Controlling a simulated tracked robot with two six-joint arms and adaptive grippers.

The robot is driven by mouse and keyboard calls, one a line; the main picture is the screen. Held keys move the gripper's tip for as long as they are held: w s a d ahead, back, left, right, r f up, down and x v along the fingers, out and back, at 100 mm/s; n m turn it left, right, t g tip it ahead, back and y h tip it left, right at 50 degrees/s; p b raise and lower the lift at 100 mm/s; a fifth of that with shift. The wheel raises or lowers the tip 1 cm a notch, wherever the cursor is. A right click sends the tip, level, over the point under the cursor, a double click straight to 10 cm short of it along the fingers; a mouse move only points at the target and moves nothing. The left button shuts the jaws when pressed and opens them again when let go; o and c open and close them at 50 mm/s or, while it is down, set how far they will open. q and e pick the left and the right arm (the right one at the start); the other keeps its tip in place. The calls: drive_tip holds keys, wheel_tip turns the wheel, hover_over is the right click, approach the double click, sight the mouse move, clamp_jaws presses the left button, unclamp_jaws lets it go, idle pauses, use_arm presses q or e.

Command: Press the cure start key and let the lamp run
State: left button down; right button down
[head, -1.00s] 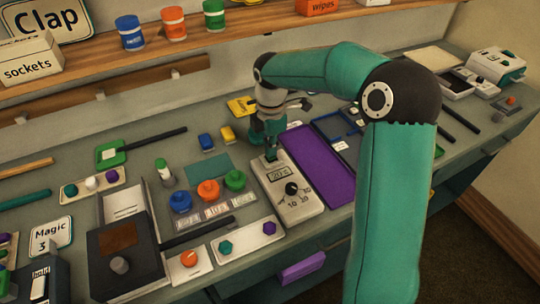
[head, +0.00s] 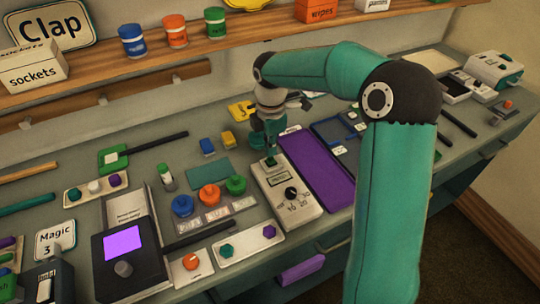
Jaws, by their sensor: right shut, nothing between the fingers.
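A white timer box (head: 299,203) with a small display (head: 279,181) and a black dial (head: 291,192) stands mid-bench. A green key (head: 270,162) sits at its far end. My right gripper (head: 271,150) is shut and empty, pointing down right at the green key. I cannot tell whether its tips touch the key. A dark box (head: 127,268) with a grey knob at the left front has a window (head: 122,243) glowing bright purple. The display's text is too small to read surely. My left gripper is not in view.
A purple tray (head: 318,172) lies close right of the timer box. Blue, orange and green round pots (head: 209,194) stand to its left. A white plate with coloured knobs (head: 246,244) lies in front of them. A shelf (head: 160,52) runs along the back wall.

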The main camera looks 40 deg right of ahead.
sight(271, 159)
wheel_tip(271, 159, up, 5)
drive_tip(key=p, duration=0.4)
drive_tip(key=shift+r, duration=0.2)
idle(0.4)
